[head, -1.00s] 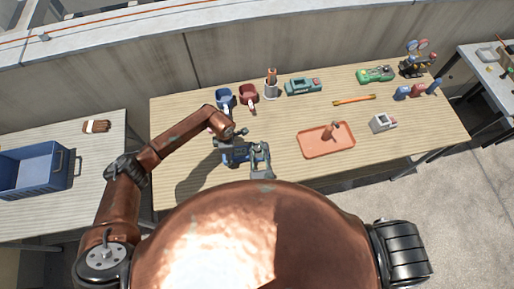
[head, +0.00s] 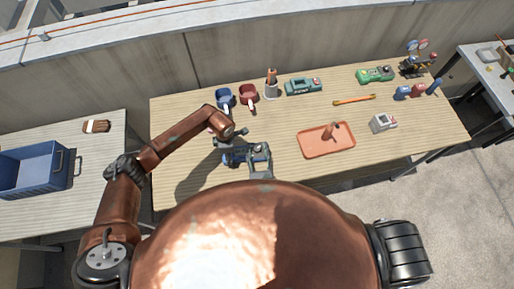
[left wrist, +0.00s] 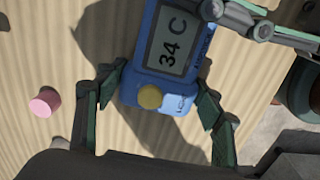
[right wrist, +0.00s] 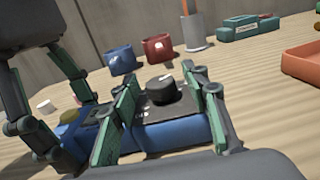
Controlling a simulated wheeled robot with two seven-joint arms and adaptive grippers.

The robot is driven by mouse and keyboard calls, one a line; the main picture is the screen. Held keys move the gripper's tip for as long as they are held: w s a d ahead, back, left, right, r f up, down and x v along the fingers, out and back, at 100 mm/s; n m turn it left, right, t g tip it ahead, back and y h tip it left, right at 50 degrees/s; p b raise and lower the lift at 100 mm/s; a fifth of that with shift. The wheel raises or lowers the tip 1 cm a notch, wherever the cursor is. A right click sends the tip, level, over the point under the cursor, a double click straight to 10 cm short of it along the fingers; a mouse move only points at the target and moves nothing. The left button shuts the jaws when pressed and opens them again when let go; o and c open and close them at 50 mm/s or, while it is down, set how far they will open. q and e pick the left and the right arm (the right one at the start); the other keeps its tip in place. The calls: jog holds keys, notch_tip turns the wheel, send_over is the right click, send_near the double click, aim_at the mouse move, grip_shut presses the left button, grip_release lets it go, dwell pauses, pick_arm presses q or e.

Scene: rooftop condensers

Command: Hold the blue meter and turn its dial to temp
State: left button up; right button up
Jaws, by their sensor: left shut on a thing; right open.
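The blue meter (head: 247,150) lies on the wooden table at the front. In the left wrist view its body (left wrist: 180,100) has a display reading "34 C" and a yellow round knob (left wrist: 150,97). My left gripper (left wrist: 157,90) is shut on the meter, a finger at each side. In the right wrist view the black dial (right wrist: 161,90) with a white pointer mark stands on the meter. My right gripper (right wrist: 166,88) is open, with its fingers on either side of the dial; whether they touch it cannot be told. The dial's labels are not readable.
Blue and red mugs (head: 248,93), a cup holding a brown item (head: 271,88) and a teal device (head: 303,86) stand behind. An orange tray (head: 326,140) and a grey-white device (head: 383,123) lie right. A pink cylinder (left wrist: 45,101) is beside the meter.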

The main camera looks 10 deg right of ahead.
aim_at(258, 152)
jog(key=s, duration=0.7)
pick_arm(q)
jog(key=o, duration=1.7)
jog(key=shift+c, duration=0.2)
jog(key=shift+o, duration=0.2)
jog(key=o, duration=0.4)
jog(key=shift+r+p, duration=2.6)
jog(key=shift+r, duration=2)
jog(key=shift+f, duration=0.1)
pick_arm(e)
notch_tip(258, 152, up, 5)
jog(key=shift+r, duration=0.2)
